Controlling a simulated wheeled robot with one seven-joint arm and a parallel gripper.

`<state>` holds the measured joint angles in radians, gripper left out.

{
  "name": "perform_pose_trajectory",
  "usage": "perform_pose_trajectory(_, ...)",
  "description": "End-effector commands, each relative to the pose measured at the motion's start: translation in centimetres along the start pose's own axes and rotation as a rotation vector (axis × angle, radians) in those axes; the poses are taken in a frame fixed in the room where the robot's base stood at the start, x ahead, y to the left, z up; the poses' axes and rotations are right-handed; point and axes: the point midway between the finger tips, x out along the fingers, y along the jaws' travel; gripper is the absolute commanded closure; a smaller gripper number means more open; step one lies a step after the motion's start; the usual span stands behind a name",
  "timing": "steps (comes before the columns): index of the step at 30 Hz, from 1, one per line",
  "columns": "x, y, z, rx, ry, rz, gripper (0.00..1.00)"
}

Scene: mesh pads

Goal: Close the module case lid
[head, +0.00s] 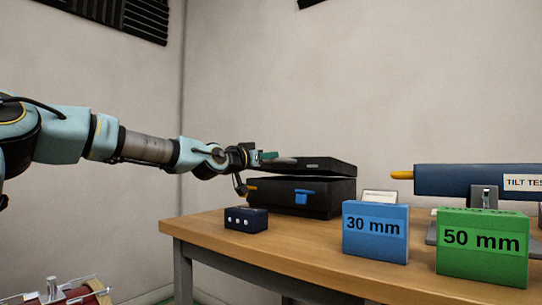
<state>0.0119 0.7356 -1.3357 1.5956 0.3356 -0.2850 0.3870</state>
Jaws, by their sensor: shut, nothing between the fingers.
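The black module case (335,198) stands on the wooden table, with a blue latch (304,197) on its front. Its black lid (318,165) is low over the case, nearly level, with a gap between lid and case body. My gripper (268,156) is at the left end of the lid, at about the lid's height. It is shut with nothing in it. Whether it touches the lid I cannot tell. The back of the case and the hinge are hidden.
A small dark box with white dots (246,218), a blue "30 mm" block (375,246) and a green "50 mm" block (482,266) stand along the front of the table (290,257). A dark blue tilt tester (460,181) stands at the right.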

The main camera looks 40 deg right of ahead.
Motion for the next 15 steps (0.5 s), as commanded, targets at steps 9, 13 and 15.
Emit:
perform_pose_trajectory(9, -0.3, 0.0, 1.7, -0.001, -0.001, -0.001, 1.0)
perform_pose_trajectory(13, -0.3, 0.0, 1.8, -0.001, -0.001, 0.0, 1.0)
perform_pose_trajectory(15, -0.3, 0.0, 1.7, -0.001, -0.001, 0.0, 1.0)
